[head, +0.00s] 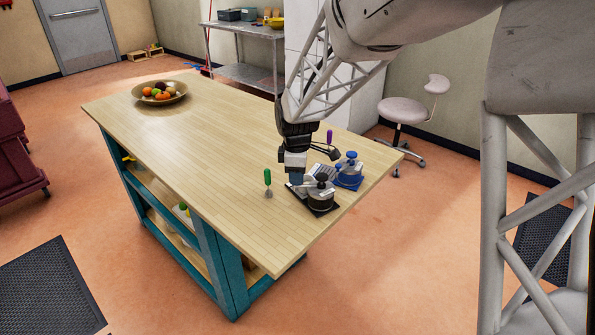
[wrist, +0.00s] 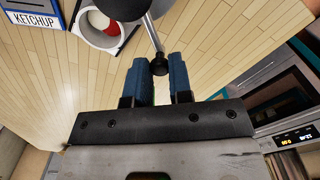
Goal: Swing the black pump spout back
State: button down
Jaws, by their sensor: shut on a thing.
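The black-topped pump (head: 321,197) stands on a dark base (head: 327,211) near the front right corner of the wooden table. My gripper (head: 296,181) is low over the table at the pump's left side. In the wrist view, the blue fingers of my gripper (wrist: 161,62) are shut on the black-tipped spout (wrist: 159,67), a grey rod running up toward the top edge. The exact contact at the fingertips is small and partly hidden. In the head view my gripper covers the spout's end.
A blue pump (head: 348,168) stands on a blue base just behind. A green-handled utensil (head: 267,178) is left of my gripper. A fruit bowl (head: 160,94) sits at the far end; the table's middle is clear.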

jog(key=shift+s+d+n, duration=0.15)
jog(key=shift+s+n, duration=0.8)
jog(key=shift+n, duration=0.55)
jog(key=c, duration=1)
grip_release()
jog(key=shift+r, duration=0.15)
jog(key=shift+r, duration=3.8)
jog(key=shift+s, duration=0.1)
